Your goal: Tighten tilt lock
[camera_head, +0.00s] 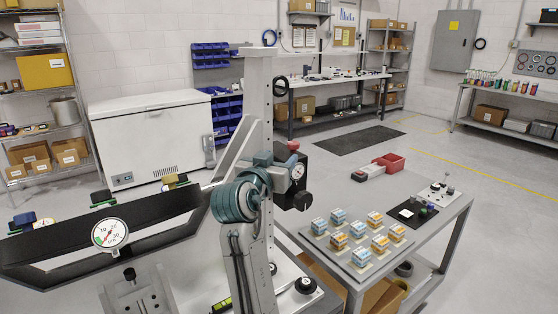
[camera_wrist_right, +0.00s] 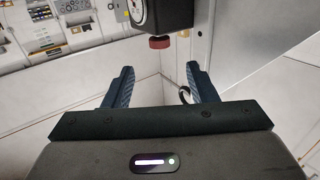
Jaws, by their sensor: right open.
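A black box with a round white dial (camera_head: 297,171) is mounted on the upright grey column. It has a red knob (camera_head: 293,145) on top and a black knob (camera_head: 303,201) low on its side. My right gripper (camera_head: 270,168) is beside the box, partly hidden by its own wrist. In the right wrist view its two blue fingers (camera_wrist_right: 162,82) are apart with nothing between them. The red knob (camera_wrist_right: 159,42) shows beyond the fingertips, clear of them. A black frame (camera_head: 170,205) with a dial gauge (camera_head: 110,234) is at the left. Which knob is the tilt lock is unclear. My left gripper is out of view.
The upright grey column (camera_head: 257,100) stands close to my right gripper. A white chest freezer (camera_head: 150,140) is behind.

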